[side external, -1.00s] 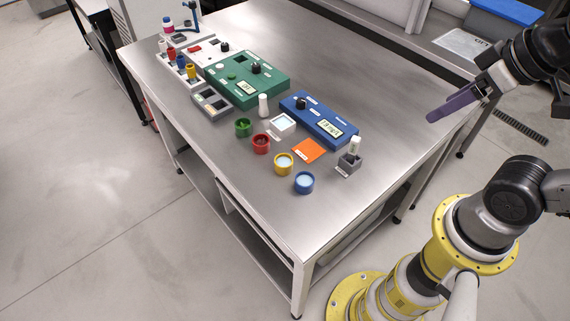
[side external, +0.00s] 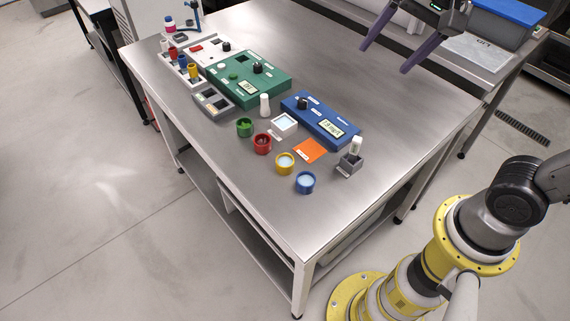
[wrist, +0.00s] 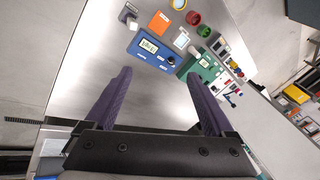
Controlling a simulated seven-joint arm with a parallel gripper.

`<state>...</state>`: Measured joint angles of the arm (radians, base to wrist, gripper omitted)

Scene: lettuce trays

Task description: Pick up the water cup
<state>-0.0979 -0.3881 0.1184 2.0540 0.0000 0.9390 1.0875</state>
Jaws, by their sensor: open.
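Several small round cups stand in a row on the steel table: a green cup (side external: 244,128), a red cup (side external: 262,144), a yellow cup (side external: 285,163) and a blue cup (side external: 305,183). The yellow and blue cups show pale contents. A white square container (side external: 284,125) with a pale blue inside stands behind them. I cannot read which one is the water cup. In the wrist view, the red cup (wrist: 193,18), green cup (wrist: 204,30) and white container (wrist: 182,41) lie beyond my fingers. My gripper (side external: 386,58) is open and empty, above the far right of the table, apart from all cups.
A blue meter (side external: 320,120) and a green meter (side external: 248,78) stand behind the cups. An orange card (side external: 309,151), a grey holder with a white-capped vial (side external: 349,164) and a white bottle (side external: 264,105) are close by. The table's front right is clear.

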